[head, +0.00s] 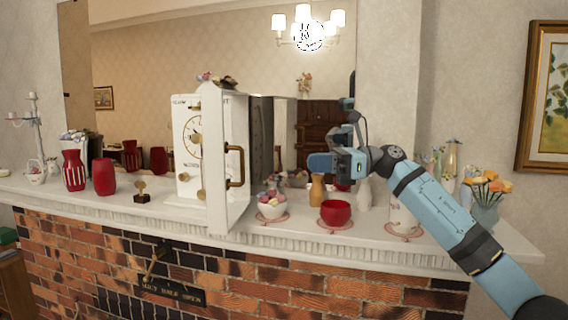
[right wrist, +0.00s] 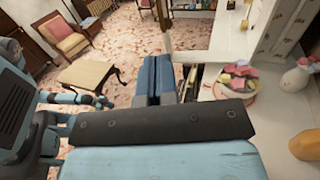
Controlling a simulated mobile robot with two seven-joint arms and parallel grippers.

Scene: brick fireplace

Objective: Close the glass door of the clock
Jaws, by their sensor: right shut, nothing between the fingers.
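The white clock (head: 188,145) stands on the mantel in the head view, its round dial facing front-left. Its door (head: 238,130) is open and swung out toward the front, seen nearly edge-on, with a brass handle (head: 236,167) on its right-hand side. My right gripper (head: 318,162) is to the right of the door, apart from it, above the mantel. In the right wrist view the shut blue fingers (right wrist: 158,82) hold nothing, and a brass handle (right wrist: 163,14) shows beyond them. My left gripper is not in view.
A bowl of colourful items (head: 271,206), a red bowl (head: 336,213) and an orange vase (head: 317,189) stand below and near my right gripper. Red vases (head: 104,177) and a small trophy (head: 142,191) stand left of the clock. A mirror is behind.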

